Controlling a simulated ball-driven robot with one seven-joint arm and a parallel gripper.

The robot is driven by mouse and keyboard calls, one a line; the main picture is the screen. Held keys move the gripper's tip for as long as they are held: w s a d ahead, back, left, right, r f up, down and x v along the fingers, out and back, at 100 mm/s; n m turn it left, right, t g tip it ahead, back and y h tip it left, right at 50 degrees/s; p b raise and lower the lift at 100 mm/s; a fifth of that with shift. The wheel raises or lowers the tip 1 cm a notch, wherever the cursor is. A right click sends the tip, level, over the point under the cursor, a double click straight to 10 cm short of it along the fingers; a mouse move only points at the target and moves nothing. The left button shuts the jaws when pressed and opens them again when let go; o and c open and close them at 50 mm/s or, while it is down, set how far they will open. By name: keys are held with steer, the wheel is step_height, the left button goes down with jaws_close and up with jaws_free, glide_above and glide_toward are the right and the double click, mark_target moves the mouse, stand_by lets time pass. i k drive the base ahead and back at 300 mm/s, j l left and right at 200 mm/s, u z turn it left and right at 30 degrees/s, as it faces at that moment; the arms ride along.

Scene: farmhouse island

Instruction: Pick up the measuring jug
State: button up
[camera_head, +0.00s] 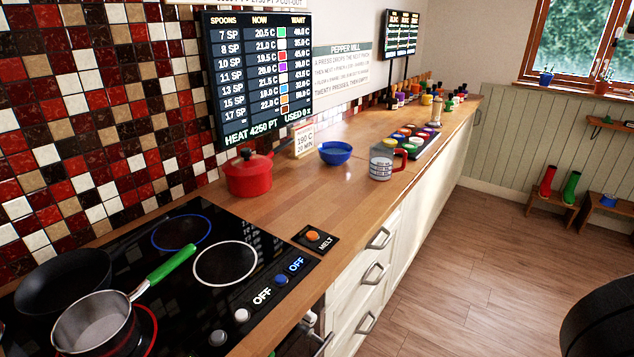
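The measuring jug (381,162) stands upright on the wooden worktop (295,195), near its front edge. It looks grey and white with dark markings on its side, and a red handle sticks out to the right. A blue bowl (335,155) is to its left, a little apart. A dark tray of small coloured pots (433,148) is behind it to the right.
A red lidded pot (248,176) stands left of the bowl. A steel saucepan with a green handle (97,322) and a dark pan (62,280) are on the black hob (190,285). The wooden floor (470,260) beside the cabinets is clear.

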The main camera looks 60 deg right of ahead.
mark_target(382, 155)
steer(key=z, duration=1.25)
